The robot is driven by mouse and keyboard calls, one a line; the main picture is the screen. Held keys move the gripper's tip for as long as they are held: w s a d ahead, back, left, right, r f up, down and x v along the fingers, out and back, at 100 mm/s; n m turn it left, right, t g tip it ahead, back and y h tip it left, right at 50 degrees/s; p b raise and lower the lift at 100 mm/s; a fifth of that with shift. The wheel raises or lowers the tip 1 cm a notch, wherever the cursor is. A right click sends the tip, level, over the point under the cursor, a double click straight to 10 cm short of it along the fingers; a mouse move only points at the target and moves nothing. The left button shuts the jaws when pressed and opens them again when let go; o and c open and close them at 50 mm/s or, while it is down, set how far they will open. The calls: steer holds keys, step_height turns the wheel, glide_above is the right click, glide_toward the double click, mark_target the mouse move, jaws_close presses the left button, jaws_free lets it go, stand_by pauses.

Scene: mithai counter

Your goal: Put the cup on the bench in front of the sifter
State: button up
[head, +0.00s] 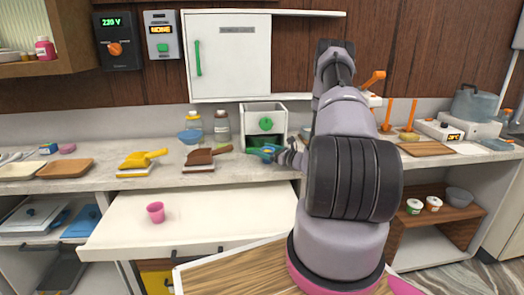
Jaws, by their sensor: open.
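A small pink cup (155,212) stands upright in the open white drawer (230,228) below the bench (100,185). My arm reaches over the bench, and my gripper (279,154) is open, small and partly hidden by the arm. It is beside a green-and-blue tool (263,150), and I cannot tell whether they touch. A white box with a green knob (264,122) stands behind the tool at the back of the bench. I cannot tell for sure whether this box is the sifter. The gripper is well to the right of the cup and higher.
A white cabinet (230,60) hangs above. The drawer juts out in front.

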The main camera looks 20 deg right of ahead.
steer(key=v, duration=1)
steer(key=shift+s+d+r, duration=0.1)
steer(key=shift+s, duration=0.15)
steer(key=shift+r, duration=0.3)
steer(key=s+a+r+n+g+y, duration=0.1)
steer(key=a+r+n+g+y, duration=0.6)
steer(key=a+r, duration=0.5)
steer(key=s+a+r+n+g+h, duration=0.5)
steer(key=s+a+r+n+g, duration=0.2)
steer(key=s+a+r+n, duration=0.4)
steer(key=s+d+r+n+t+h, duration=0.1)
steer(key=s+r+n+t+h, duration=0.4)
steer(key=s+r, duration=0.8)
steer(key=s+n+h, duration=0.2)
steer(key=n+h, duration=0.1)
steer(key=shift+d+r+h, duration=0.2)
steer(key=shift+r+h, duration=0.05)
steer(key=shift+h, duration=0.15)
